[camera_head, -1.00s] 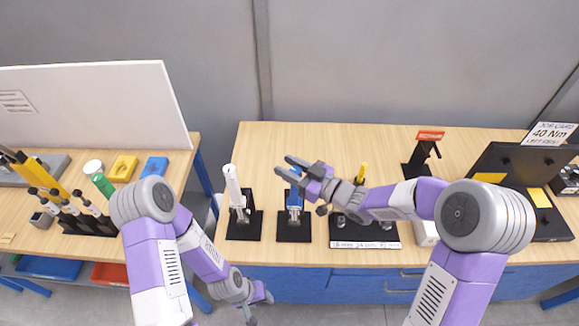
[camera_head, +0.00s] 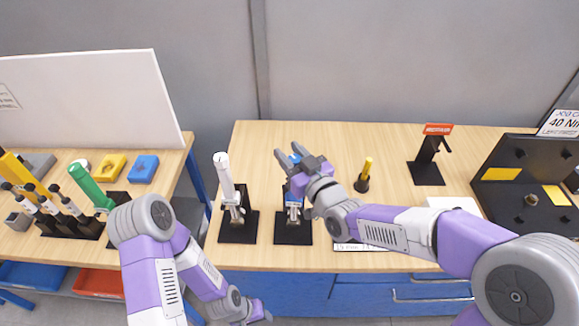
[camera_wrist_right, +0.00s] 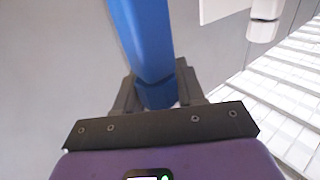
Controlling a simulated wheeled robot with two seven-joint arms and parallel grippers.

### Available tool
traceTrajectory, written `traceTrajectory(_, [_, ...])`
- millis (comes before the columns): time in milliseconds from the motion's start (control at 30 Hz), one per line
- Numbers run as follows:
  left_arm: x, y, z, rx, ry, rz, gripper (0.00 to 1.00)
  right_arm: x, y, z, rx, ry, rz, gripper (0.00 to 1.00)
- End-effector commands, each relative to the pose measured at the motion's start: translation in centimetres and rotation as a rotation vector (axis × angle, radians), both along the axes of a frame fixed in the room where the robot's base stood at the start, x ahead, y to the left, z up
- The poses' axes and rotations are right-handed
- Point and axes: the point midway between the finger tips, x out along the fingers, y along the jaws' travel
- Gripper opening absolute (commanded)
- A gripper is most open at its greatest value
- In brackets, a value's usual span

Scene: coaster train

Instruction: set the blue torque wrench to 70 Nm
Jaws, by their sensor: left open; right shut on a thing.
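The blue torque wrench (camera_head: 293,209) stands upright in its black stand (camera_head: 293,234) at the front of the middle table. My right gripper (camera_head: 288,155) is at its upper part and hides some of it. In the right wrist view the blue shaft (camera_wrist_right: 142,40) runs down between the dark fingers of my right gripper (camera_wrist_right: 158,90), which is shut on it. The wrench's scale cannot be read. My left gripper (camera_head: 262,312) is open and empty, low in front of the table at the picture's bottom edge.
A white wrench (camera_head: 223,176) stands in a similar black stand (camera_head: 238,232) just left. A black board (camera_head: 520,200) is far right. The table's back is clear.

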Motion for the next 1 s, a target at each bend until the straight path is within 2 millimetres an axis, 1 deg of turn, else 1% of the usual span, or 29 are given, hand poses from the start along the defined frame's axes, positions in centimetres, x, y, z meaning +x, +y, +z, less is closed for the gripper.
traceTrajectory(33, [0.0,0.0,-1.1,0.000,0.000,0.000,0.43,-0.1,0.2,-0.3,0.002,-0.003,-0.027,0.08])
traceTrajectory(100, [0.0,0.0,-1.7,0.000,0.000,0.000,0.43,-0.1,0.2,-0.2,0.001,-0.003,-0.073,0.08])
traceTrajectory(233, [0.0,0.0,-2.4,0.000,0.000,0.000,0.43,0.0,0.0,-0.1,0.002,-0.002,-0.160,0.08])
traceTrajectory(367, [0.0,0.0,-2.5,0.000,0.000,0.000,0.43,0.1,-0.1,0.1,0.000,-0.001,-0.248,0.08])
traceTrajectory(567, [0.0,0.0,-2.0,0.000,0.000,0.000,0.43,0.2,-0.4,0.2,-0.003,-0.001,-0.392,0.08])
traceTrajectory(1000, [0.0,0.0,0.3,0.000,0.000,0.000,0.43,0.3,-1.1,0.3,-0.002,-0.001,-0.764,0.08])
